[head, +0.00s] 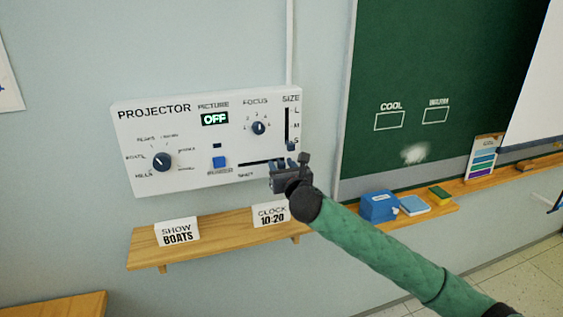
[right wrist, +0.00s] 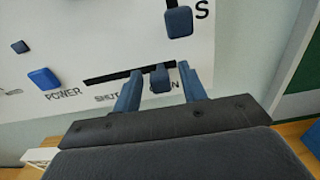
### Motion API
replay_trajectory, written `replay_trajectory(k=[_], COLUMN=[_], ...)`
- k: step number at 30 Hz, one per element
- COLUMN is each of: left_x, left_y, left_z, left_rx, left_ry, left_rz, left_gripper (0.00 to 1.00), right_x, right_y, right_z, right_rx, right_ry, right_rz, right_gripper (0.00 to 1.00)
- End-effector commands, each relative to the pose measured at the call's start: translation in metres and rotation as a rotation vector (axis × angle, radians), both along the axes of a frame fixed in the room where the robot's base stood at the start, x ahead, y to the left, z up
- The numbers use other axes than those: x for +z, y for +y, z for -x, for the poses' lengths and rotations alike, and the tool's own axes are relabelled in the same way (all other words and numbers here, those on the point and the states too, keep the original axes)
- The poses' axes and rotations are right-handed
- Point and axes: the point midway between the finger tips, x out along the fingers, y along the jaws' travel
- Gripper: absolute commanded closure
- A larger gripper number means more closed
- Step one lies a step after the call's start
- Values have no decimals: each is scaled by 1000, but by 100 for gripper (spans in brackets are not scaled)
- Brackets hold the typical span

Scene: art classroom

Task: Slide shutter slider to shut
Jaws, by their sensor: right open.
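The white projector panel (head: 175,180) is on the wall. Its shutter slider is a small blue knob (right wrist: 160,82) in a dark horizontal slot (right wrist: 110,76), with "SHUT" lettered below the left part and a partly hidden word ending in "N" below the right. The knob is at the slot's right end. My right gripper (head: 289,163) is at that end of the slot; in the right wrist view its open blue fingers (right wrist: 160,75) stand one on each side of the knob, with a gap on both sides. My left gripper is not in view.
The blue power button (head: 219,162) is left of the slot. The size slider knob (head: 291,147) is just above my gripper. The panel's lower left front is free.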

Motion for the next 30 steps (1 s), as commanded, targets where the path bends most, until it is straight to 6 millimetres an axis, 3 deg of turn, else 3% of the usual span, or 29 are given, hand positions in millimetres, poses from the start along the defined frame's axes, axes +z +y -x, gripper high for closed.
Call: replay_trajectory(k=[12,18,19,26,30], left_x=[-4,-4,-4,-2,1], left_y=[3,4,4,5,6], left_z=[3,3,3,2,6], left_rx=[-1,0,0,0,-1], left_ry=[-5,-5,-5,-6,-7], left_rz=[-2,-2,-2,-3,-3], left_gripper=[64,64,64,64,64], right_x=[-1,-1,-1,0,3], right_y=[2,2,2,8,37], right_z=[-6,-6,-6,-5,5], right_rx=[0,0,0,1,5], right_ry=[0,0,0,1,0], right_rz=[0,0,0,0,-1], right_gripper=[58,97,100,100,100])
